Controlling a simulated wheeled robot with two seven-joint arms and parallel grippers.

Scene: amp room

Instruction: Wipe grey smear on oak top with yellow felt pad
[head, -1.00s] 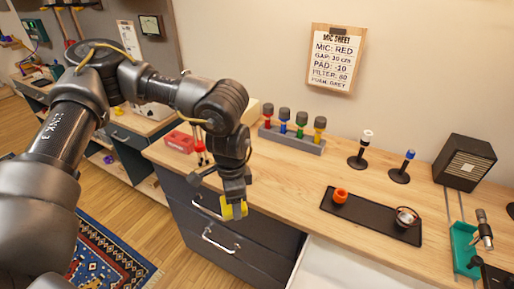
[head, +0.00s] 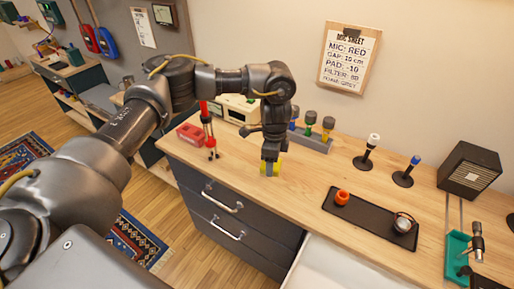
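My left gripper (head: 271,161) points down over the oak top (head: 300,188), near its front edge and left of the black tray. It is shut on the yellow felt pad (head: 278,168), which shows as yellow on both sides of the grey fingers. The pad is at or just above the wood; I cannot tell whether it touches. I cannot make out the grey smear; the gripper and pad cover part of the wood. My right gripper is not in view.
A black tray (head: 365,222) holds an orange cup (head: 342,197) and a round metal item (head: 403,222). Behind my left gripper stands a rack of coloured microphones (head: 315,141). A red box (head: 197,134) lies to the left. Two small stands (head: 363,163) are behind the tray.

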